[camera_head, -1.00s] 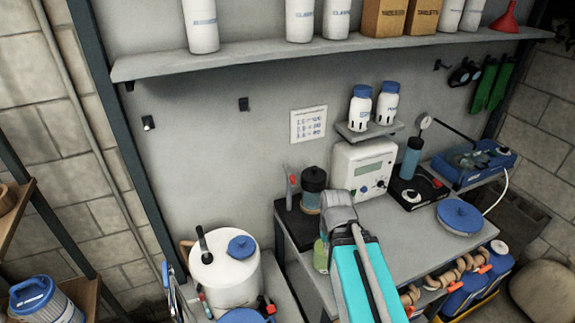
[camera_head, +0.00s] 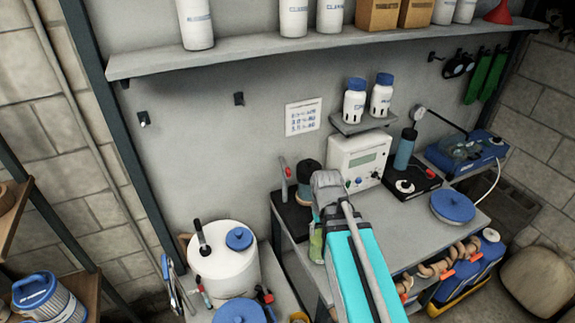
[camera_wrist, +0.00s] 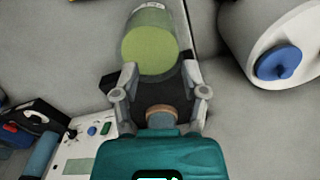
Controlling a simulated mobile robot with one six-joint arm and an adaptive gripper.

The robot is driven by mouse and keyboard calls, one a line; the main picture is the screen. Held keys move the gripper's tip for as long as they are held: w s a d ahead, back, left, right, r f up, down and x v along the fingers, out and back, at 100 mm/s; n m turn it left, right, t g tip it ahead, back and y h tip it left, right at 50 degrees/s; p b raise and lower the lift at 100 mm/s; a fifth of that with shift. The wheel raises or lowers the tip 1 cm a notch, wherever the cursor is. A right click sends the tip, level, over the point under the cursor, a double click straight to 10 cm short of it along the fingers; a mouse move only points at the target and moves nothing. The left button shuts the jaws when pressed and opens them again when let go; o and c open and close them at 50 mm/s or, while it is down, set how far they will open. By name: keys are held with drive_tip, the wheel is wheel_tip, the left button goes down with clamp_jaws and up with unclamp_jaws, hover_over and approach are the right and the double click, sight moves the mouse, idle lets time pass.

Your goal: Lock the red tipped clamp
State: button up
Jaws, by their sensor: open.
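A grey upright lever with a red tip (camera_head: 285,170) stands on a black base at the rear left of the grey bench, close beside a dark-lidded jar (camera_head: 306,180). A second small red-tipped tool (camera_head: 204,291) is by the white drum; I cannot tell which one is the clamp. My gripper (camera_wrist: 160,76) is open, its two fingers spread and empty in the wrist view. In the head view my teal arm ends just right of the jar and hides the fingers. No red tip shows in the wrist view.
A green bottle (camera_head: 316,243) stands near my gripper; it also shows ahead of the fingers in the wrist view (camera_wrist: 150,45). A white meter box (camera_head: 358,158) is right of my arm. The white drum (camera_head: 222,262) stands left. A small wall shelf (camera_head: 362,124) is above.

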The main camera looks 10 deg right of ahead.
wheel_tip(320, 180, up, 20)
drive_tip(key=n+p, duration=0.1)
drive_tip(key=p, duration=1.8)
hover_over(288, 170)
drive_tip(key=shift+r, duration=0.2)
drive_tip(key=shift+f, duration=0.25)
wheel_tip(288, 170, down, 13)
drive_tip(key=b, duration=1.3)
drive_tip(key=shift+f, duration=0.15)
drive_tip(key=shift+c, duration=0.3)
clamp_jaws()
